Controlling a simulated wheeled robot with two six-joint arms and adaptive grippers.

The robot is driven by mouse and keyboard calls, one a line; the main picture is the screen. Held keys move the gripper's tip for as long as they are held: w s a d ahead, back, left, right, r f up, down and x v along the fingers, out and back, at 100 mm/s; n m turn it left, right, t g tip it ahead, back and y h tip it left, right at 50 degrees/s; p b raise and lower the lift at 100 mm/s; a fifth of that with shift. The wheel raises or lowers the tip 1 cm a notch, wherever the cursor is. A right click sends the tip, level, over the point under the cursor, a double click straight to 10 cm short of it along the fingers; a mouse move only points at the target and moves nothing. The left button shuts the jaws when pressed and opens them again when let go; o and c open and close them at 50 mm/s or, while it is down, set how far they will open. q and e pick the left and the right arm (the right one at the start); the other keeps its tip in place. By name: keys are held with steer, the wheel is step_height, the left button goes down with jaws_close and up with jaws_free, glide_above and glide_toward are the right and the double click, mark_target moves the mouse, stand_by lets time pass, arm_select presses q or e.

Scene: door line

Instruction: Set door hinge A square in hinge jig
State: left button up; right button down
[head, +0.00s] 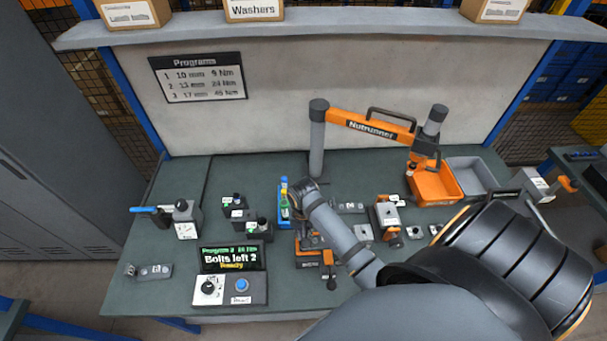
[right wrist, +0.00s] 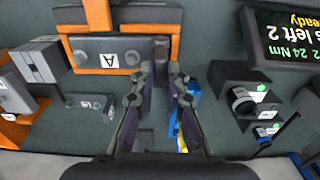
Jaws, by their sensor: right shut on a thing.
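Door hinge A (right wrist: 92,54), a grey plate with holes and a label "A", lies at the orange hinge jig (right wrist: 74,69) in the right wrist view. Its long edge looks about parallel to the jig's orange edge, but I cannot tell if it is fully seated. My right gripper (right wrist: 161,72) is shut on the hinge's end beside the jig. In the head view the jig (head: 307,263) stands at mid-table, and my right arm hides most of the hinge. My left gripper is not in view.
A control box with a display (head: 232,257) stands left of the jig. A blue rack with bottles (head: 284,213) is just behind it. A grey plate (head: 350,207) and an orange-grey device (head: 386,220) lie to the right. The orange nutrunner arm (head: 370,126) hangs behind.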

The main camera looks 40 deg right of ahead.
steer(key=c, duration=1.3)
jaws_free()
steer(key=shift+r, duration=3.55)
